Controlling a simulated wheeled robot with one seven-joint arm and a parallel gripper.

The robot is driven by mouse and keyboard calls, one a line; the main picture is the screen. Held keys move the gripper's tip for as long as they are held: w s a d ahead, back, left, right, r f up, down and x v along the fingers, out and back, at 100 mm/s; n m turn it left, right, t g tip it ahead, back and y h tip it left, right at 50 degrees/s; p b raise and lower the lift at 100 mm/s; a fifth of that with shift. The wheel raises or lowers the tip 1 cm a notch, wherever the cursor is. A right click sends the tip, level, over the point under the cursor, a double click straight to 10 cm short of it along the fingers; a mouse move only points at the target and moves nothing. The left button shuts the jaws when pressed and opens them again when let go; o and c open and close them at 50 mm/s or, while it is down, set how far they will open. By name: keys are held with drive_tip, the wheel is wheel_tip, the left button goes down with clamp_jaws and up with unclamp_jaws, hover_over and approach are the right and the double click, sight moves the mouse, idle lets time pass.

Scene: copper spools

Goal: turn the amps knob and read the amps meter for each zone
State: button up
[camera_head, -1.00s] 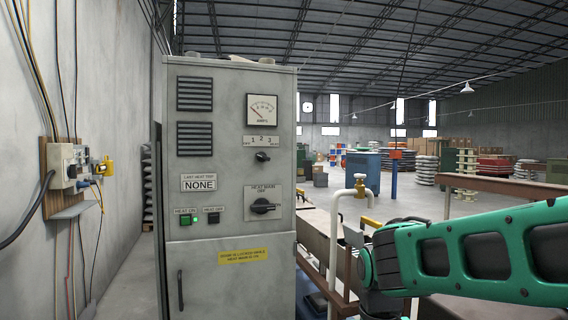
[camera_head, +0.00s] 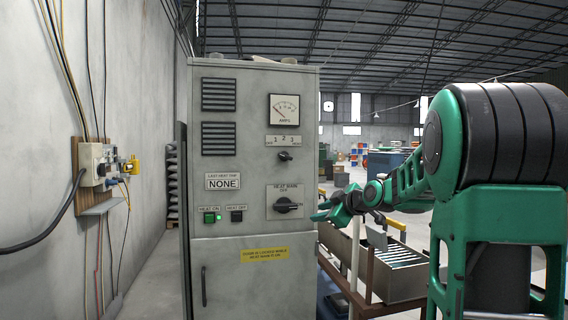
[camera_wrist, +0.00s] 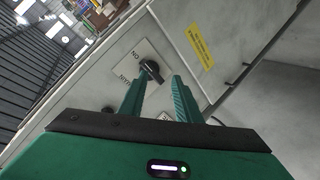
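The grey cabinet (camera_head: 255,285) fills the middle of the head view. Its amps meter (camera_head: 284,108) is at the upper right, with the needle toward the left of the scale. The black amps knob (camera_head: 285,156) sits below it, under a plate marked OFF, 1, 2, 3; its exact setting is too small to tell. The larger black heat main knob (camera_head: 286,205) is lower down. My gripper (camera_head: 318,217) is just right of the cabinet. In the wrist view my gripper (camera_wrist: 160,85) is open and empty, its fingers pointing toward the heat main knob (camera_wrist: 150,69), apart from it.
A plate reads NONE (camera_head: 222,181). Below it are the green HEAT ON button (camera_head: 210,217) and dark HEAT OFF button (camera_head: 237,216). A yellow label (camera_head: 265,255) is on the lower door. A brown rail (camera_head: 345,285) and grey bin (camera_head: 400,281) stand right of the cabinet.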

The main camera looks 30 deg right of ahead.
sight(287, 157)
drive_tip(key=w+r+n+t+y, duration=0.1)
drive_tip(key=w+r+n+t, duration=0.25)
drive_tip(key=r, duration=0.35)
drive_tip(key=w+r+n+t+y, duration=0.1)
drive_tip(key=w+r+n+t, duration=0.1)
drive_tip(key=w+r+n, duration=0.35)
drive_tip(key=shift+m, duration=0.6)
drive_tip(key=w+r, duration=0.1)
drive_tip(key=w, duration=0.2)
drive_tip(key=w+r, duration=0.1)
drive_tip(key=w, duration=0.2)
drive_tip(key=w+a+r, duration=0.1)
drive_tip(key=w, duration=0.2)
drive_tip(key=shift+w+r, duration=0.2)
drive_tip(key=shift+r, duration=0.05)
drive_tip(key=shift+c, duration=0.2)
